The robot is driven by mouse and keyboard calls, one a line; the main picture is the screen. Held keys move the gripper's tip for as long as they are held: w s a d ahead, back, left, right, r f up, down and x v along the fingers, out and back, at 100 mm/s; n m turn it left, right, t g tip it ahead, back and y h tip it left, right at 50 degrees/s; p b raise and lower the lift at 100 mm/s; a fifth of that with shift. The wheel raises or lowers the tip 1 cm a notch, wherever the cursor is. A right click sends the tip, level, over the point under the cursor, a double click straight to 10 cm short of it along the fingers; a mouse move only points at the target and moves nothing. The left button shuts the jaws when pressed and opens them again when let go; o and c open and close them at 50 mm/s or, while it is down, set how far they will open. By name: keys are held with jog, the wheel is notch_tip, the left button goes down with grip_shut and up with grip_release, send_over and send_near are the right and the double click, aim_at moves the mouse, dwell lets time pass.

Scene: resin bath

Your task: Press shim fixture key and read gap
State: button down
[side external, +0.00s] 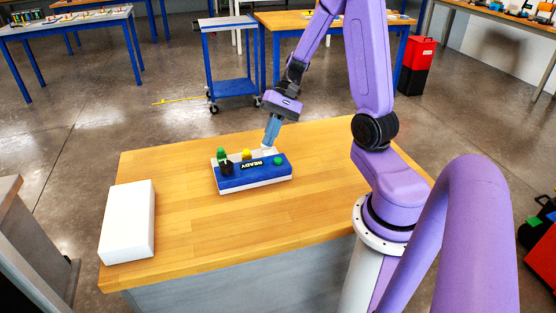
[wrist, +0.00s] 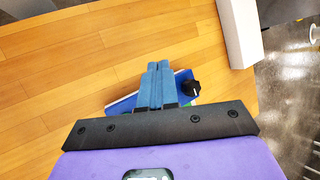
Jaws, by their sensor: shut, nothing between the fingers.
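The fixture (side external: 252,182) is a blue-topped box with a white base on the wooden table. Its dark display reads READY. A black knob (side external: 227,168) and a green part stand at its left, a yellow part (side external: 246,154) at the back, and a green button (side external: 278,161) at the right. My gripper (side external: 267,147) is shut and empty, with blue fingers pointing down at the fixture's back edge; I cannot tell whether they touch it. In the wrist view the fingers (wrist: 158,68) hide most of the fixture (wrist: 125,104); its black knob (wrist: 191,88) shows to their right.
A white block (side external: 128,222) lies at the table's left end, and it also shows in the wrist view (wrist: 240,32). The wooden tabletop (side external: 215,235) in front of the fixture is clear. A blue cart (side external: 231,88) and other benches stand behind, apart from this table.

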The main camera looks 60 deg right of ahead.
aim_at(281, 159)
jog(key=w+d+f+m+t, duration=0.1)
jog(key=d+m+t, duration=0.3)
jog(key=d, duration=0.5)
jog(key=shift+w+d+m, duration=0.15)
jog(key=shift+w+m, duration=0.15)
jog(key=shift+m, duration=0.7)
jog(key=shift+f, duration=0.2)
jog(key=shift+f, duration=4.3)
jog(key=shift+f, duration=0.15)
jog(key=shift+f, duration=0.3)
jog(key=shift+f, duration=0.45)
jog(key=shift+r, duration=0.9)
